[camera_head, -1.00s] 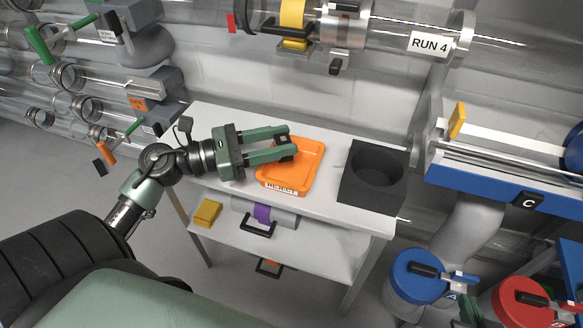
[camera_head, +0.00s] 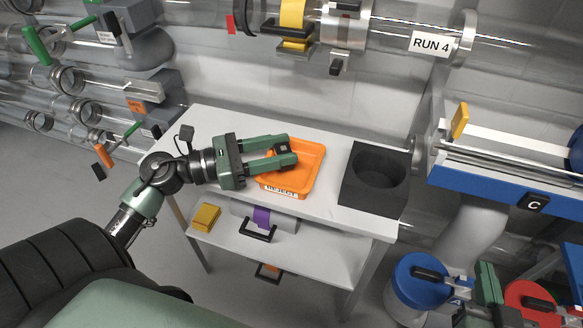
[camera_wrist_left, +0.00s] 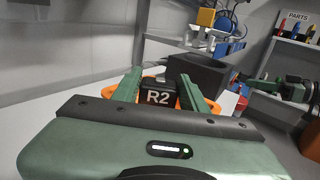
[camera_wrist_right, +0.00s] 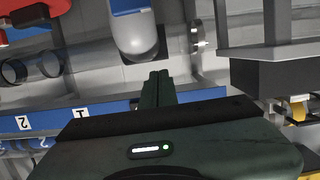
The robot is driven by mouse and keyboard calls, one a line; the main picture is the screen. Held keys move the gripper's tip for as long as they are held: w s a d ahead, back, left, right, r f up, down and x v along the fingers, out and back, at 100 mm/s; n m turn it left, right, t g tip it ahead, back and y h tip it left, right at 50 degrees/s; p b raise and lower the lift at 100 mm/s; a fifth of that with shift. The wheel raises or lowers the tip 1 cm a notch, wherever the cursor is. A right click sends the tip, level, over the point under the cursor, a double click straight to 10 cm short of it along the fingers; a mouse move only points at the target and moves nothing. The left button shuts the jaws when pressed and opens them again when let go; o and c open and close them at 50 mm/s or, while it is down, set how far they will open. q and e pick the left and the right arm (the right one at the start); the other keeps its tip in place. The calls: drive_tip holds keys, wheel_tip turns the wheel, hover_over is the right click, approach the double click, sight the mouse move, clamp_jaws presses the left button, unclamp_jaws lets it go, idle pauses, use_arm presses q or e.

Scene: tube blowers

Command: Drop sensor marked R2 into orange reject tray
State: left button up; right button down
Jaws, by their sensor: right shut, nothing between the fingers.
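The black sensor marked R2 (camera_wrist_left: 158,97) is between the fingers of my left gripper (camera_head: 287,151), which is shut on it. Its label faces the left wrist camera. The left gripper reaches in from the left, low over the orange reject tray (camera_head: 306,184), and its fingers hide part of the tray. I cannot tell whether the sensor touches the tray floor. My right gripper (camera_wrist_right: 158,76) is shut and empty, away from the tray. Part of it shows at the lower right of the head view.
The tray stands on a white table (camera_head: 225,118). A black block with a round hole (camera_head: 362,200) is to its right. A yellow box (camera_head: 206,217) lies on the lower shelf. Blue (camera_head: 419,270) and red (camera_head: 530,298) lidded canisters stand at right.

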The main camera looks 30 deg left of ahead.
use_arm(q)
drive_tip(key=o, duration=0.4)
drive_tip(key=v, duration=0.7)
drive_tip(key=shift+s+a, duration=0.3)
use_arm(e)
drive_tip(key=shift+s+d+f+g+h, duration=0.15)
drive_tip(key=shift+f+g, duration=0.1)
drive_tip(key=shift+f, duration=0.15)
drive_tip(key=shift+s+f+g+h, duration=0.15)
drive_tip(key=shift+f+g, duration=0.1)
drive_tip(key=shift+f, duration=0.15)
use_arm(q)
drive_tip(key=shift+s, duration=0.1)
use_arm(e)
drive_tip(key=shift+s, duration=0.15)
